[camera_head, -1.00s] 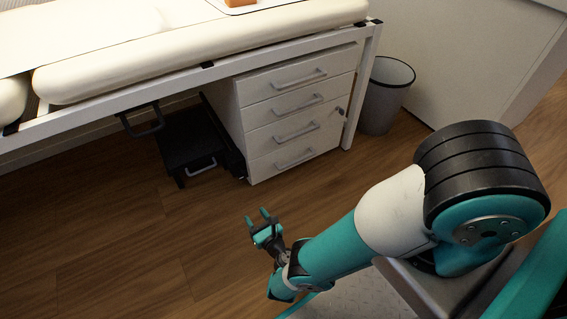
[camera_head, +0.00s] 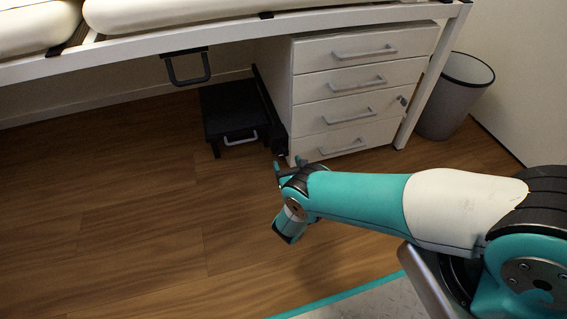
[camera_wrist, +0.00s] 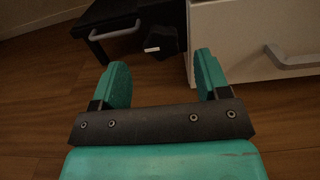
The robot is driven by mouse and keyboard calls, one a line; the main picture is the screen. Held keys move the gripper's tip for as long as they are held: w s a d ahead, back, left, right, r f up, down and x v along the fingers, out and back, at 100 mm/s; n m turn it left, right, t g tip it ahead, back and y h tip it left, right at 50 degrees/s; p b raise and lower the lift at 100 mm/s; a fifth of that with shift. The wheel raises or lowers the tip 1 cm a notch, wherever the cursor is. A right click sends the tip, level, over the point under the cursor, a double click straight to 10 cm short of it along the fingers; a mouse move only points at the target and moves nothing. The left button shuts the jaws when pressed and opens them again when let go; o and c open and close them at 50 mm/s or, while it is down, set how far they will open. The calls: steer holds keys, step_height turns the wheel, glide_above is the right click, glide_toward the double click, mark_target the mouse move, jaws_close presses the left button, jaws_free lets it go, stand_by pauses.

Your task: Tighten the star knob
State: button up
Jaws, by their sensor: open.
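A dark, blocky part (camera_wrist: 160,42) with a small pale mark shows in the wrist view, beside the white cabinet's corner. It may be the star knob, but its shape is too dark to be sure. In the head view a dark part (camera_head: 279,146) stands at the same place, low between the black step and the cabinet. My gripper (camera_wrist: 162,72) is open and empty, its two teal fingers spread below and either side of that part, apart from it. In the head view my gripper (camera_head: 287,169) is small and partly hidden by my wrist.
A white drawer cabinet (camera_head: 345,85) with grey handles stands close on the right. A low black step (camera_head: 230,110) with a pale handle is left of it. The bed frame (camera_head: 225,52) with a black handle (camera_head: 188,72) overhangs. A grey bin (camera_head: 453,95) stands right. Floor at left is clear.

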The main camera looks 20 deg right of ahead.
mark_target(284, 154)
steer(key=shift+w+f+b, duration=0.25)
steer(key=shift+w+b, duration=0.7)
steer(key=shift+b, duration=0.1)
steer(key=shift+w+r+b, duration=0.15)
steer(key=shift+w+b, duration=0.7)
steer(key=shift+w, duration=0.35)
steer(key=shift+w+r, duration=0.15)
steer(key=shift+w, duration=0.05)
steer(key=c, duration=0.9)
